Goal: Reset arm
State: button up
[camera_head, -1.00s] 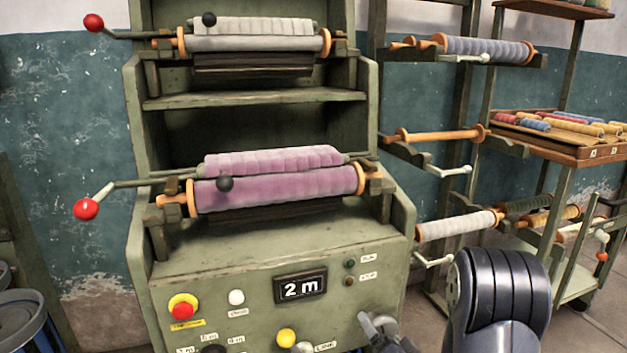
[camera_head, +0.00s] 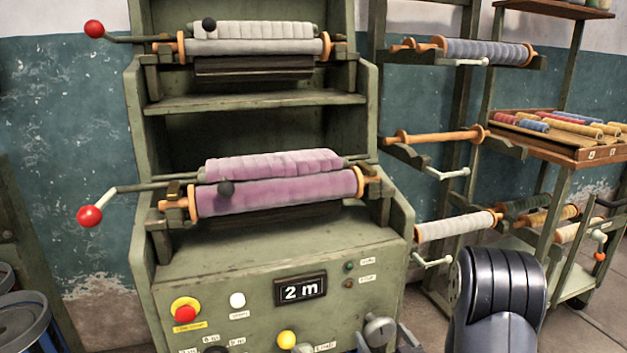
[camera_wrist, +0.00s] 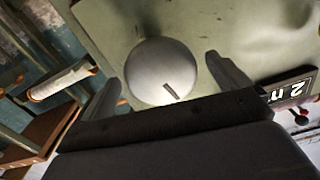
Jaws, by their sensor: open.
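My gripper (camera_wrist: 160,70) is open in the wrist view, one finger on each side of a round grey knob (camera_wrist: 158,60) with a dark slot mark. Small gaps show between the knob and the fingers; how deep the fingers reach is hard to tell. In the head view the grey knob (camera_head: 380,329) is at the lower right of the green machine's front panel (camera_head: 235,268). My arm's dark link stands at the bottom right there, and only a little of the gripper shows beside the knob.
The panel has a red button (camera_head: 186,313), a white button (camera_head: 237,300), a yellow button (camera_head: 287,339) and a display (camera_head: 300,290) reading "2 m". Purple rollers (camera_head: 278,190) and a red-ended crank (camera_head: 90,215) sit above. A rack with a white roll (camera_head: 455,227) stands right.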

jog(key=shift+v, duration=0.8)
